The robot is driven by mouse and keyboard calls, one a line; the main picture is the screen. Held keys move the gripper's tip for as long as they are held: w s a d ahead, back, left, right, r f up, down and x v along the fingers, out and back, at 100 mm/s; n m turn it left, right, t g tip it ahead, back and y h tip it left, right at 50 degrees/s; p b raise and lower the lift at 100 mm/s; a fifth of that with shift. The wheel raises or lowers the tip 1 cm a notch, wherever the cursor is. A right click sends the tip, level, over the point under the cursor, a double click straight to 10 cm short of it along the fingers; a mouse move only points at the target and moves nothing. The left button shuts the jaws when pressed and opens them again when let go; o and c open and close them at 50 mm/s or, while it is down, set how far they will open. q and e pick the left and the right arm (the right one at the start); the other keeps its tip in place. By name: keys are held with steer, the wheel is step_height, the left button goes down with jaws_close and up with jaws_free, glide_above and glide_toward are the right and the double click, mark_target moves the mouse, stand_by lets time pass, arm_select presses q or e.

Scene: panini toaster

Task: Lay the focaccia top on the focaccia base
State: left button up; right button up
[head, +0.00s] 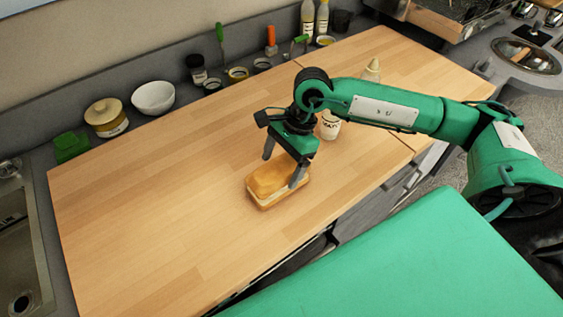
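The focaccia base (266,205) lies on the wooden worktop near its front edge. The golden-brown focaccia top (270,180) is on it, with a pale layer showing between the two. My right gripper (280,173) is just above the bread, fingers pointing down and spread apart. One finger is in front of the bread's right end and the other is at its far side. Whether either finger touches the bread cannot be told. My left gripper is not in view.
A white labelled jar (330,126) stands close behind my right gripper. A white bowl (153,98), a lidded pot (106,117) and a green item (72,147) line the back. The worktop's left part (150,200) is clear.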

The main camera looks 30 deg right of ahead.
steer(key=shift+o, duration=0.2)
steer(key=shift+r, duration=0.1)
steer(key=shift+r+p, duration=0.2)
steer(key=shift+p, duration=0.1)
steer(key=b+v, duration=0.3)
steer(key=v, duration=0.8)
steer(key=shift+d+r+b, duration=0.2)
steer(key=shift+r+b, duration=0.15)
steer(key=shift+b, duration=0.05)
